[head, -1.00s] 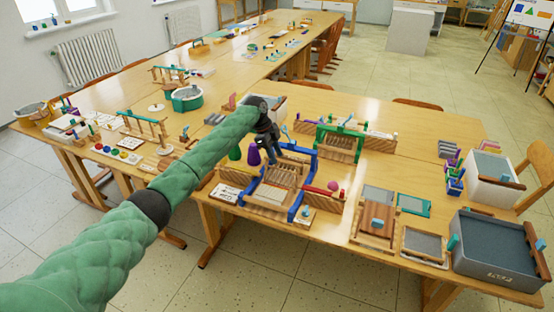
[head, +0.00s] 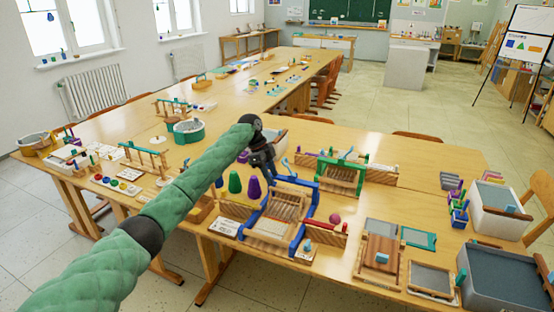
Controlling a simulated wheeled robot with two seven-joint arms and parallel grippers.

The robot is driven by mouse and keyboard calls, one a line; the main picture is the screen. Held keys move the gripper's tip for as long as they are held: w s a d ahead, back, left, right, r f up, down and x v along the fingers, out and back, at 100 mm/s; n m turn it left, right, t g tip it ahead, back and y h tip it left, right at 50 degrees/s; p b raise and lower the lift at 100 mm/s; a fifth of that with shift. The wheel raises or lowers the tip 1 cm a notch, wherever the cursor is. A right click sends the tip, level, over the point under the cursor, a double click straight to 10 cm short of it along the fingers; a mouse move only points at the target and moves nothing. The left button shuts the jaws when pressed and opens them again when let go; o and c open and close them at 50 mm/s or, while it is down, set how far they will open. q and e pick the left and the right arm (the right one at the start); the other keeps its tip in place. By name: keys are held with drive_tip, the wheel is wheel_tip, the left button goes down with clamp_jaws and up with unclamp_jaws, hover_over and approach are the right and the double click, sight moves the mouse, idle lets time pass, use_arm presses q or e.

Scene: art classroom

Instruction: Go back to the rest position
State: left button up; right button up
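My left arm in green padding reaches in from the lower left over the table (head: 335,122). Its dark gripper (head: 270,178) hangs beside the upper left of a blue-framed wooden loom (head: 290,207). The fingers are small and dark, so I cannot tell whether they are open or shut, and no held object shows. Purple and green cones (head: 235,183) stand just left of the gripper. My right gripper is not in view.
A green-framed loom (head: 342,175) stands behind the blue one. Wooden trays (head: 380,262), a large grey bin (head: 500,278) and a white bin (head: 499,213) fill the right side. A teal basin (head: 188,131) stands at the left.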

use_arm(q)
drive_tip(key=w+d+r+n+t+y, duration=0.1)
drive_tip(key=w+r+n+t, duration=0.1)
drive_tip(key=r+n+t, duration=0.35)
drive_tip(key=w+d+r+n+t+y, duration=0.1)
drive_tip(key=w+r+n+t, duration=0.2)
drive_tip(key=r+n, duration=0.4)
drive_tip(key=s+a+f+n+y, duration=0.1)
drive_tip(key=s+a+f+n, duration=0.2)
drive_tip(key=s+f, duration=1.5)
drive_tip(key=s+a+f+n+y, duration=0.1)
drive_tip(key=s+a+f+n, duration=0.25)
drive_tip(key=s+f, duration=1.4)
drive_tip(key=s+f+g, duration=0.2)
drive_tip(key=s+f, duration=0.5)
drive_tip(key=s, duration=0.4)
drive_tip(key=s+f+g, duration=0.2)
drive_tip(key=s+f, duration=0.6)
drive_tip(key=s, duration=0.4)
drive_tip(key=s+a+f+g, duration=0.1)
drive_tip(key=s+f+g, duration=0.1)
drive_tip(key=s+f, duration=0.5)
drive_tip(key=s, duration=0.4)
drive_tip(key=shift+s+f+h, duration=0.2)
drive_tip(key=shift+s+h, duration=0.1)
